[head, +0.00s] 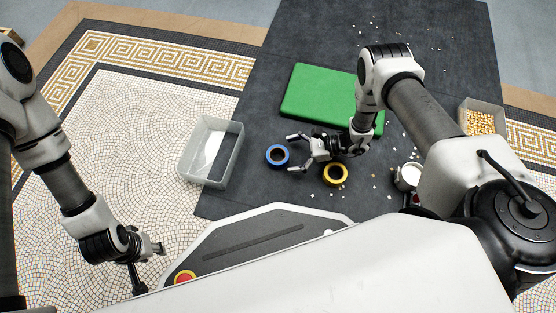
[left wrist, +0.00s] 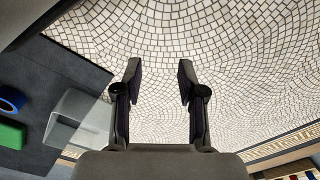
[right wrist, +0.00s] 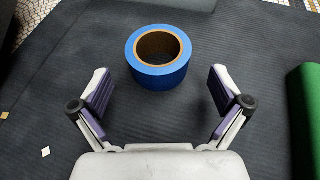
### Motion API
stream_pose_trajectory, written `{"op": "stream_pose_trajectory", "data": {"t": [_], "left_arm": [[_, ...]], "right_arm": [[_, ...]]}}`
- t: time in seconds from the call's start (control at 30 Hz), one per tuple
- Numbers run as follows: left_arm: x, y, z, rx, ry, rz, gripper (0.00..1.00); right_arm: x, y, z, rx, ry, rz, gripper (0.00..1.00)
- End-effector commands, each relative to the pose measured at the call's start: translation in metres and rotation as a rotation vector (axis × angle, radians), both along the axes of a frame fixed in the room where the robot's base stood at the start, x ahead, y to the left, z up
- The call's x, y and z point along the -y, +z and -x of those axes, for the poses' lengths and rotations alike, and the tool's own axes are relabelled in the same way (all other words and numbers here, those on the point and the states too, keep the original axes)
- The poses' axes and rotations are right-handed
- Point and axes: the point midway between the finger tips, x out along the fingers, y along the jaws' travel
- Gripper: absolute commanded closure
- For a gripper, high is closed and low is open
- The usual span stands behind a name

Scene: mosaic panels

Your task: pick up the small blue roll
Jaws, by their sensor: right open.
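The small blue roll (head: 277,163) lies flat on the dark mat, with its ring opening facing up. My right gripper (head: 293,153) is open just to the right of the roll in the head view. In the right wrist view the blue roll (right wrist: 159,76) sits ahead of my right gripper (right wrist: 161,97), centred between the open fingers and slightly beyond their tips. No finger touches it. My left gripper (left wrist: 157,78) is open and empty over the mosaic floor, far from the roll; the roll's edge (left wrist: 10,101) also shows at the left of the left wrist view.
A yellow roll (head: 335,182) lies close to my right gripper. A green pad (head: 305,93) is behind it. A translucent bin (head: 228,161) stands left of the roll. A box of yellow pieces (head: 464,107) and a white cup (head: 408,177) are at the right. Small chips are scattered on the dark mat (head: 257,110).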

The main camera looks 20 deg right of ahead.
Motion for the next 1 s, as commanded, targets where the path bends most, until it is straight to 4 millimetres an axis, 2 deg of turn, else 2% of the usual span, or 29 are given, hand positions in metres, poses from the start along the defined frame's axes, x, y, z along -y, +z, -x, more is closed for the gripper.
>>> {"op": "stream_pose_trajectory", "data": {"t": [0.1,0.2,0.3,0.47,0.6,0.63,0.67,1.0], "left_arm": [[0.000,-0.023,-0.005,0.014,-0.007,-0.003,0.60],[0.000,-0.034,-0.009,0.025,-0.012,-0.004,0.60],[-0.001,-0.035,-0.011,0.030,-0.014,-0.006,0.60],[-0.001,-0.033,-0.011,0.030,-0.015,-0.006,0.60],[-0.001,-0.033,-0.011,0.030,-0.015,-0.006,0.60],[0.000,-0.033,-0.011,0.030,-0.015,-0.006,0.60],[0.000,-0.033,-0.011,0.030,-0.015,-0.006,0.60],[0.000,-0.029,-0.010,0.028,-0.014,-0.005,0.60]], "right_arm": [[-0.019,-0.015,-0.005,-0.001,0.004,0.000,0.00],[-0.034,-0.019,-0.009,-0.002,0.004,0.001,0.00],[-0.041,-0.019,-0.011,-0.003,0.003,0.001,0.00],[-0.041,-0.017,-0.011,-0.003,0.002,0.002,0.00],[-0.041,-0.017,-0.011,-0.003,0.003,0.002,0.50],[-0.041,-0.017,-0.011,-0.003,0.003,0.002,0.60],[-0.041,-0.017,-0.011,-0.003,0.003,0.002,0.64],[-0.041,-0.012,-0.011,-0.003,0.003,0.003,0.65]]}}
